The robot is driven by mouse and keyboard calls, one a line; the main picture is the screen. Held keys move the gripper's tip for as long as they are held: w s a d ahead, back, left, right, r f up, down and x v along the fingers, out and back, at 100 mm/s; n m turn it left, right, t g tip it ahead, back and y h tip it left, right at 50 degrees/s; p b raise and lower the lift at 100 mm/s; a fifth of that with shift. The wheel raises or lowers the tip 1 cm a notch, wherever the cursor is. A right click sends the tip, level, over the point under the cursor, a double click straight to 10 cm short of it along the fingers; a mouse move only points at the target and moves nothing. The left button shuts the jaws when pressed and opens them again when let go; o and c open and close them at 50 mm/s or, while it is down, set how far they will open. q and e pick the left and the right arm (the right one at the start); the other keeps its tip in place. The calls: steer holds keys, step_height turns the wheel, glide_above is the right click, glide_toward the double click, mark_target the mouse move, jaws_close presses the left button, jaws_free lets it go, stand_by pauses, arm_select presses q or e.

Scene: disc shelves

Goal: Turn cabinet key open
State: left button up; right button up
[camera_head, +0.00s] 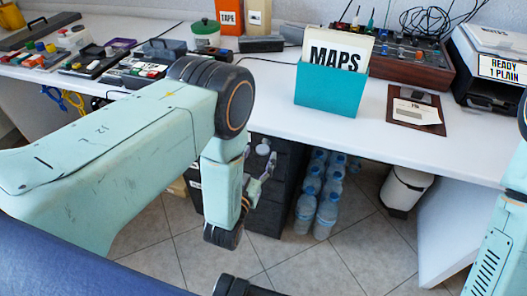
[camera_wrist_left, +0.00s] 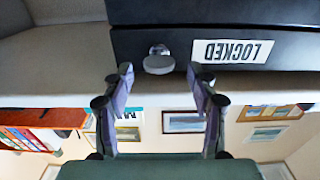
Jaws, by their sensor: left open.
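The dark cabinet (camera_head: 272,216) stands under the white desk. My left gripper (camera_head: 262,176) is in front of it, below the desk edge. The left wrist view is upside down. It shows the dark cabinet front (camera_wrist_left: 150,15), a "LOCKED" label (camera_wrist_left: 232,51) and a pale rounded key (camera_wrist_left: 158,64) in a lock beside the label. My left gripper's fingers (camera_wrist_left: 160,75) are apart, one on each side of the key, with nothing visible between them. I cannot tell how far the tips are from the front. My right gripper is out of view.
The white desk (camera_head: 225,85) overhangs the cabinet. It carries a teal "MAPS" holder (camera_head: 331,90), several small devices and a printer (camera_head: 492,65). Several water bottles (camera_head: 328,205) stand on the floor right of the cabinet, and a white bin (camera_head: 405,187) stands farther right.

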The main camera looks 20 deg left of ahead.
mark_target(261, 153)
arm_select(q)
steer(key=shift+w+d+b, duration=0.1)
steer(key=shift+w+b, duration=0.2)
steer(key=shift+w, duration=1.35)
steer(key=c, duration=1.2)
steer(key=shift+o, duration=0.2)
